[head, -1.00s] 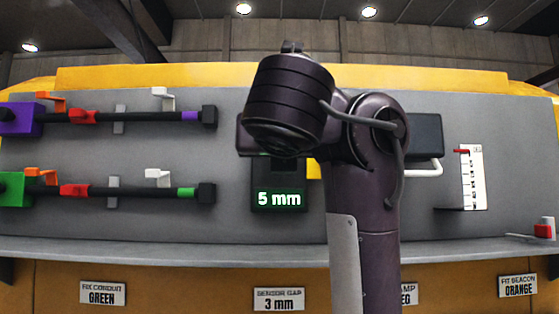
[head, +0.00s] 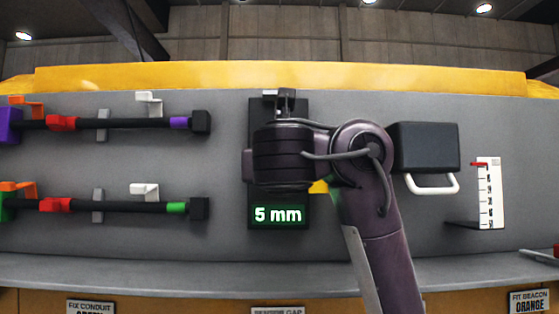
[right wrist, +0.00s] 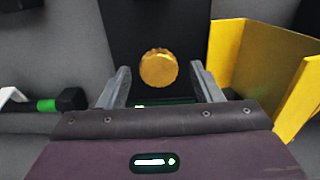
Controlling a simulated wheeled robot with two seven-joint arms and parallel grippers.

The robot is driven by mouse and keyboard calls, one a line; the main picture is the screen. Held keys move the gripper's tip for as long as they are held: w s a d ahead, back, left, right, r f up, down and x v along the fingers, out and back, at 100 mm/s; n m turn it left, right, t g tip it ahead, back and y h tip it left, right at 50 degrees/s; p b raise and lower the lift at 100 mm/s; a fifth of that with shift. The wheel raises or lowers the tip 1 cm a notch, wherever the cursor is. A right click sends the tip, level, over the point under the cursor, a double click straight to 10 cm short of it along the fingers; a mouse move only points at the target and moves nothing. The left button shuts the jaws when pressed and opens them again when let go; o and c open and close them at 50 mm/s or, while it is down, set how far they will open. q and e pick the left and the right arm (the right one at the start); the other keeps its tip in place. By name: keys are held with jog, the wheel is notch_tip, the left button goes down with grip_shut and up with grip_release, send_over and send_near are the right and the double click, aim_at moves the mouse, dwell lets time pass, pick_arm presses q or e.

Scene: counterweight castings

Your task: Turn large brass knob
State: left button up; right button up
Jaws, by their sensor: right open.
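The large brass knob (right wrist: 158,69) is on a dark panel in the right wrist view, round with a ridged edge. My right gripper (right wrist: 161,72) is open, its fingers left and right of the knob in the picture; I cannot tell whether the tips reach around it. No contact shows. In the head view my right arm hides the knob. The display (head: 278,215) below my wrist reads 5 mm on the dark panel (head: 262,108). My left gripper is not in view.
A yellow guard (right wrist: 228,45) stands close right of the gripper in the wrist view. In the head view, a dark box (head: 425,147) with a white handle and a white scale (head: 489,190) are to the right. Two black conduits (head: 140,123) (head: 130,206) run at left.

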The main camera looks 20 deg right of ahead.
jog(key=shift+s+a, duration=0.1)
jog(key=shift+a, duration=0.05)
jog(key=c, duration=1)
pick_arm(q)
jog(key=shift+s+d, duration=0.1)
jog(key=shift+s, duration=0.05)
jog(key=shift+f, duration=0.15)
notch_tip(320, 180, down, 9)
jog(key=b, duration=0.9)
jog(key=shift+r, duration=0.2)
pick_arm(e)
jog(key=m, duration=2.4)
jog(key=shift+f+m, duration=0.1)
jog(key=shift+m, duration=0.2)
